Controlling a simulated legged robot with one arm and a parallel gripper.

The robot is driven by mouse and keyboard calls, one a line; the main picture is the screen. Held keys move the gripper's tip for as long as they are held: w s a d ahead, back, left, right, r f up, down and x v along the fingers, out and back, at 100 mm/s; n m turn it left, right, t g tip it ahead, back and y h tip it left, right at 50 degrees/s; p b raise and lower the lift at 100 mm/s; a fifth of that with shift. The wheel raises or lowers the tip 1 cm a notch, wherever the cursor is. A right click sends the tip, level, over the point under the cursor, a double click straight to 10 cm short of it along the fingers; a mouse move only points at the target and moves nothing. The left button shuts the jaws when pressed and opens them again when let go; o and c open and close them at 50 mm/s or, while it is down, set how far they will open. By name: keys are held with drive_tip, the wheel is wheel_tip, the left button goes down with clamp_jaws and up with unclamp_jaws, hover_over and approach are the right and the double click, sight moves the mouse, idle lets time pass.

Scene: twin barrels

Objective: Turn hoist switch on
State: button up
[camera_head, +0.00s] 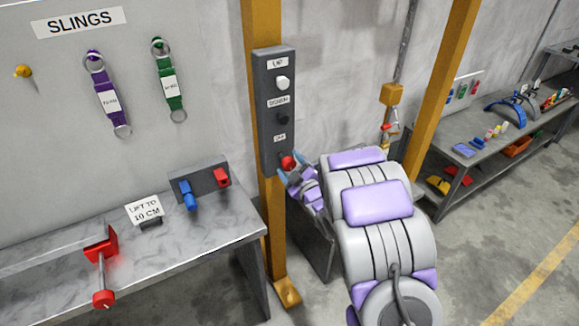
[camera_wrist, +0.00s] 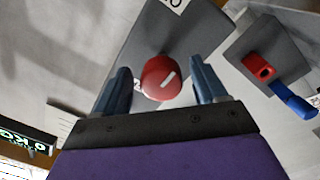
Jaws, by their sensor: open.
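The hoist switch panel is a dark grey box (camera_head: 263,110) on a yellow post, with a white button (camera_head: 282,83) at the top, a black button (camera_head: 283,118) below it and a red knob (camera_head: 288,162) at the bottom. My gripper (camera_head: 287,172) is at the red knob. In the wrist view the red knob (camera_wrist: 161,78) has a white mark and sits between the two blue fingers of my gripper (camera_wrist: 162,88). The fingers are open, with a visible gap on each side of the knob. My arm covers part of the area right of the panel.
A workbench (camera_head: 190,246) stands at left with a red clamp (camera_head: 101,246) and a small grey block with blue and red parts (camera_head: 203,183). Slings (camera_head: 106,95) hang on the board above. A second bench (camera_head: 492,135) is at right. Open floor lies at right.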

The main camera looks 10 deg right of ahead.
drive_tip(key=shift+w+a, duration=0.4)
drive_tip(key=shift+w, duration=0.1)
drive_tip(key=shift+c, duration=0.3)
drive_tip(key=shift+d, duration=0.1)
drive_tip(key=c, duration=1)
